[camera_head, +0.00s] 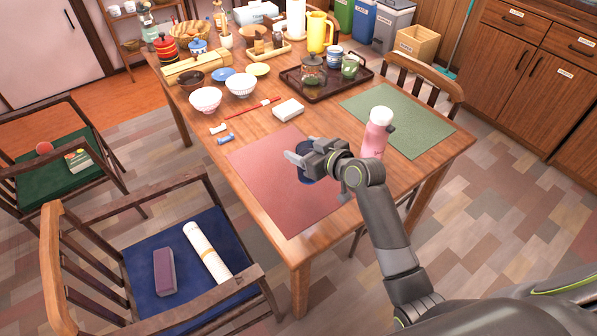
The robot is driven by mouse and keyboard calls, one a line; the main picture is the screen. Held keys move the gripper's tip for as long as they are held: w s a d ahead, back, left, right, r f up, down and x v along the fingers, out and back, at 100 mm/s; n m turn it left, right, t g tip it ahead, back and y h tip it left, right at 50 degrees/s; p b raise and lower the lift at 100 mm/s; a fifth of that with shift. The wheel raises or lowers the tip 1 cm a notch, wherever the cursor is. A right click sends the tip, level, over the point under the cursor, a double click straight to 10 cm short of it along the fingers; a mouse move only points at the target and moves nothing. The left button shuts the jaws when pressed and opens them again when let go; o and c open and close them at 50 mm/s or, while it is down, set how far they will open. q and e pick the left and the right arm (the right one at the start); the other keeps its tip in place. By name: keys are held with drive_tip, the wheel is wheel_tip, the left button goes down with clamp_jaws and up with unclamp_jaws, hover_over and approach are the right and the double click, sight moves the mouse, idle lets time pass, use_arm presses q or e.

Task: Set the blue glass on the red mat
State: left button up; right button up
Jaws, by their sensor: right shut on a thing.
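The red mat (265,176) lies flat on the wooden table at its near left part. My right gripper (302,159) is over the mat's right half, its arm coming in from the lower right. It is shut on the blue glass (304,176), which shows as a dark blue shape just below the fingers. The gripper hides much of the glass. I cannot tell whether its base touches the mat. My left gripper is not in view.
A pink bottle (376,137) stands close to the right of my right gripper, by the green mat (408,120). A white block (288,110), bowls (240,84) and a dark tray (293,75) stand farther back. The mat's left half is clear.

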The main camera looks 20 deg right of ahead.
wheel_tip(320, 180, down, 3)
drive_tip(key=shift+f, duration=0.2)
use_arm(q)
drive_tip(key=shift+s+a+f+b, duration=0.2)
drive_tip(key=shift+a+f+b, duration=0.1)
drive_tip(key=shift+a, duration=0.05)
use_arm(e)
drive_tip(key=shift+f, duration=1.7)
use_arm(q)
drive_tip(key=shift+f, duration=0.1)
use_arm(e)
drive_tip(key=shift+f, duration=0.2)
drive_tip(key=o, duration=1.1)
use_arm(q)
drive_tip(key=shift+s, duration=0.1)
use_arm(e)
drive_tip(key=shift+r, duration=0.2)
